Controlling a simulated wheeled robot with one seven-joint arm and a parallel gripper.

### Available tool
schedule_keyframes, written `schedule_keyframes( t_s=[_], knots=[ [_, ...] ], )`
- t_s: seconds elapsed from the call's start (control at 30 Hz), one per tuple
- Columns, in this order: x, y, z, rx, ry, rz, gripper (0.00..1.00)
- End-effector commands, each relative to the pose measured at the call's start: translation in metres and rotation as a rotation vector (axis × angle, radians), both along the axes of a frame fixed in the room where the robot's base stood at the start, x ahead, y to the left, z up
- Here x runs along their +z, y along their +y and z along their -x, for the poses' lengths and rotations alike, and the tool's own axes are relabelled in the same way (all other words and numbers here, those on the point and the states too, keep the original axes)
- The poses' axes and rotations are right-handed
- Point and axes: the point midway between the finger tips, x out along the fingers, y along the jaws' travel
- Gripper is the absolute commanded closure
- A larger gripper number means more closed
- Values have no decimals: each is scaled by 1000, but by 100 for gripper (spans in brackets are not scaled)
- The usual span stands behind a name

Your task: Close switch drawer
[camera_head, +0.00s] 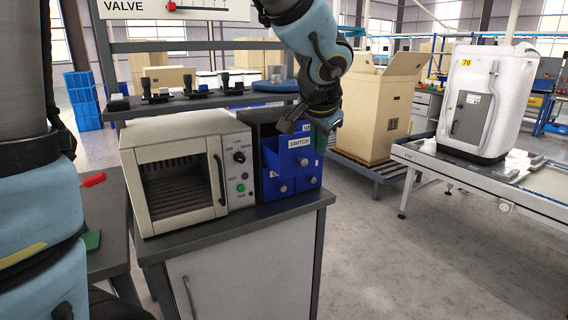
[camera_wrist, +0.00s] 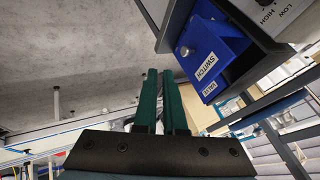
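The blue switch drawer (camera_head: 298,157) sticks out from a dark cabinet to the right of the oven, its front labelled SWITCH. In the wrist view the drawer (camera_wrist: 222,45) is at the upper right, with a round knob and a second label reading VALVE by the SWITCH one. My gripper (camera_head: 321,138) is at the drawer's upper right in the head view, partly overlapping the cabinet. In the wrist view my gripper's green fingers (camera_wrist: 160,74) are close together with a narrow gap and nothing held. They are to the left of the drawer; contact is not visible.
A white oven (camera_head: 180,175) stands on the same grey workbench (camera_head: 245,222). More blue drawers (camera_head: 280,187) sit below. A shelf (camera_head: 190,100) with black switches is behind. A cardboard box (camera_head: 385,110) and a conveyor (camera_head: 480,185) stand right. The floor at front right is clear.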

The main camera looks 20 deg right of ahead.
Motion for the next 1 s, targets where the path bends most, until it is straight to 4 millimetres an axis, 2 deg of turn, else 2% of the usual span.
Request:
schedule_keyframes(
  t_s=[0.17, 0.5, 0.6, 0.67, 0.8, 1.0],
  knots=[
    [-14, -7, -8, -5, -1, -3, 100],
    [-70, -25, -45, -5, 1, -4, 100],
    [-82, -29, -56, -4, 0, -2, 100],
    [-75, -26, -67, 0, -1, -2, 100],
    [-76, -23, -83, -2, -1, -1, 100],
    [-78, -21, -92, -2, -2, -1, 100]
  ],
)
